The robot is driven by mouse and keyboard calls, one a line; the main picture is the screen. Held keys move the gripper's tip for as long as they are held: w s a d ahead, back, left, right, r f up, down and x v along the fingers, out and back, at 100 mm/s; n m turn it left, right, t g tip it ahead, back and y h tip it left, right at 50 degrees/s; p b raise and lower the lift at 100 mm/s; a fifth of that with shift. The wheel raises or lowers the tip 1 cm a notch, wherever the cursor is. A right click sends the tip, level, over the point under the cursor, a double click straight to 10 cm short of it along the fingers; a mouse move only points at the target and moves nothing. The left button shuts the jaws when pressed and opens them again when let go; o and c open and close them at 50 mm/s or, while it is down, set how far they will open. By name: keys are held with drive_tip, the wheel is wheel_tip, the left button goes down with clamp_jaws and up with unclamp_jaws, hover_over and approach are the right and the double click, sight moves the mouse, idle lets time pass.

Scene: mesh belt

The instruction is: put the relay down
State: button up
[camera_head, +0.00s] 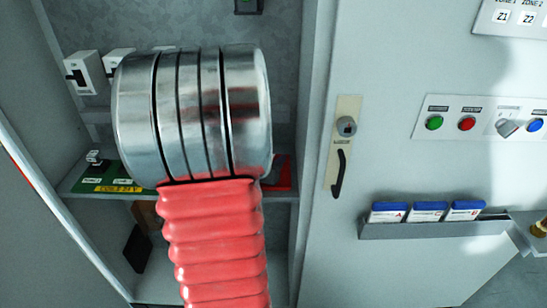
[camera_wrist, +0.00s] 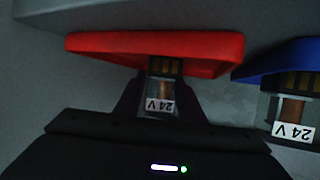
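The relay (camera_wrist: 160,92) is a small clear block with dark and coppery insides and an upside-down "24 V" label. In the wrist view it sits between the two fingers of my gripper (camera_wrist: 158,98), which are closed on its sides. A red pad (camera_wrist: 95,47) lies right behind it; I cannot tell whether the relay touches it. A similar "24 V" relay (camera_wrist: 293,112) is at a blue pad (camera_wrist: 258,66) to the right. In the head view my arm hides the gripper and the held relay.
In the head view, a shelf in the open cabinet has a green pad (camera_head: 122,174) with a small relay (camera_head: 95,157) at the left, and part of the red pad (camera_head: 283,174) at the right. The cabinet wall (camera_head: 24,165) bounds the left. A rack (camera_head: 430,229) holds blue-topped cards.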

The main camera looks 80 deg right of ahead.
drive_tip(key=shift+v, duration=3.45)
drive_tip(key=shift+d, duration=0.1)
